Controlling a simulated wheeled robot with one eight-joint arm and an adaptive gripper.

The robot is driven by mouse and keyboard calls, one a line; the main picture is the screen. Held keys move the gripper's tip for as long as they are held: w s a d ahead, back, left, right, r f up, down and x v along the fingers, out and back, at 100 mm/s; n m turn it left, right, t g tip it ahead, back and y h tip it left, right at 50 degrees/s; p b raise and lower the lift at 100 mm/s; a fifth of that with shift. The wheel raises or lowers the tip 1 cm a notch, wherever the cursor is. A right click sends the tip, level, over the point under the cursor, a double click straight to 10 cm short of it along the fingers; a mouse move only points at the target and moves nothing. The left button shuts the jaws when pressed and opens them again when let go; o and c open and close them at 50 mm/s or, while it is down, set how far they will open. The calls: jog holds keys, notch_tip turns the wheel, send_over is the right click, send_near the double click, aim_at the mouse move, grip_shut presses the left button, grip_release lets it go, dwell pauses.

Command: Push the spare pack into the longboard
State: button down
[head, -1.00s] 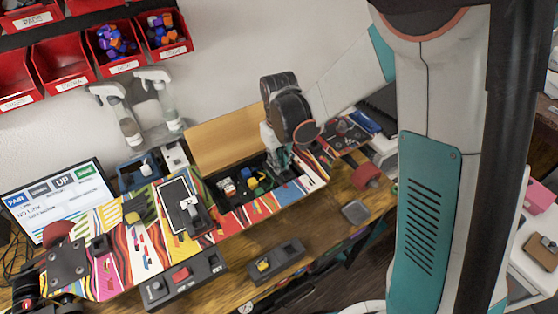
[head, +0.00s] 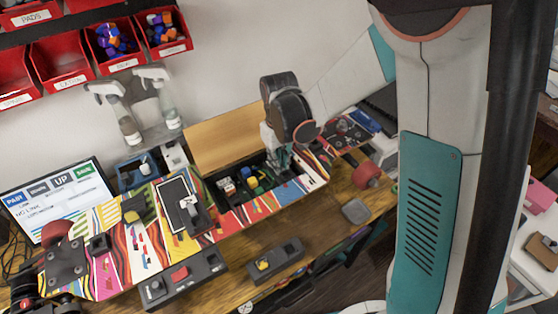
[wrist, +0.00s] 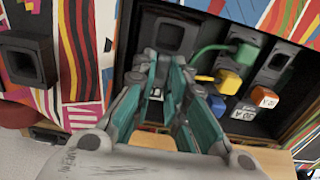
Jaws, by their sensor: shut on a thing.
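The longboard (head: 130,242) lies across the bench, with patterned stripes and an open dark bay near its right half. My gripper (head: 281,170) reaches down into the right end of this bay. In the wrist view my gripper (wrist: 172,62) is shut on a dark block with a square face, which appears to be the spare pack (wrist: 168,36). The block is at the bay, beside a green plug (wrist: 243,52). My fingers hide its near side, and I cannot tell how deep it sits.
A wooden panel (head: 222,138) stands behind the bay. Yellow, blue and orange connectors (wrist: 230,81) crowd the bay beside the block. A black plate (head: 178,200) lies on the board left of the bay. Dark boxes (head: 276,260) stand in front. A monitor (head: 60,200) is at left.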

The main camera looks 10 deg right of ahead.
jog(key=shift+f+b, duration=0.3)
jog(key=shift+f, duration=0.05)
dwell(0.4)
jog(key=c, duration=1.5)
grip_release()
jog(key=shift+o, duration=1.3)
jog(key=shift+r+p, duration=1.05)
jog(key=shift+r, duration=0.55)
jog(key=shift+r+p, duration=1.9)
jog(key=shift+r, duration=1.05)
